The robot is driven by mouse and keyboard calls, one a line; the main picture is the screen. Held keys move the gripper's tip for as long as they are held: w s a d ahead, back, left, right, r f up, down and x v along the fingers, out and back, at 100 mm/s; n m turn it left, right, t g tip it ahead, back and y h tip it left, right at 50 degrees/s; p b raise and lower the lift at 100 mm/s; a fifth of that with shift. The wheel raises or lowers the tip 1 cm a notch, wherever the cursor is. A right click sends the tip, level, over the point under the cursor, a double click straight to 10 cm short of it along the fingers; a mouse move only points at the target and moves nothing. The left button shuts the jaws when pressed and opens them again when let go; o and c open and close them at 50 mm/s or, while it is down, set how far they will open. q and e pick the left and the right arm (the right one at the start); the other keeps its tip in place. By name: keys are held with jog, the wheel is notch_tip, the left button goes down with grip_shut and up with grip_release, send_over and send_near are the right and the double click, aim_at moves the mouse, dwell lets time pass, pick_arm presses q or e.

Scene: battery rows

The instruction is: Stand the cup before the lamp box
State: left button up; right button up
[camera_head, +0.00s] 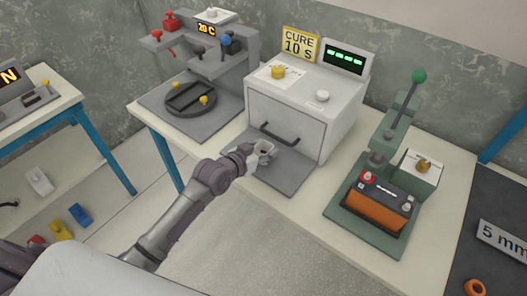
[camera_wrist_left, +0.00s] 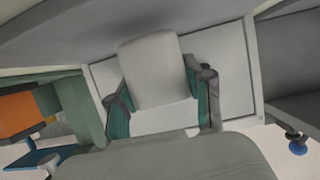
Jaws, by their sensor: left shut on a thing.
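In the left wrist view the cup (camera_wrist_left: 153,65) sits between the teal-lined fingers of my left gripper (camera_wrist_left: 163,102). The lamp box (camera_head: 289,120) is a white box with a dark handle on its front, a "CURE 10 S" sign and a green-lit display. The cup is in front of it, over a grey plate (camera_head: 289,178); whether it touches the plate I cannot tell. My right gripper is not in view.
A grey stand with a round fixture (camera_head: 190,99) is left of the lamp box. A green lever press (camera_head: 385,150) holding an orange and black battery (camera_head: 376,207) is to its right. The cream table top (camera_head: 285,206) is bare in front of the plate.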

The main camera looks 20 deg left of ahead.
pick_arm(q)
jog(key=shift+f, duration=0.55)
jog(key=o, duration=0.9)
jog(key=shift+f, duration=0.15)
jog(key=shift+o, duration=0.2)
jog(key=shift+r, duration=0.3)
jog(key=shift+s+a, duration=0.1)
jog(key=shift+s, duration=0.3)
jog(key=v, duration=1.1)
jog(key=shift+s, duration=0.15)
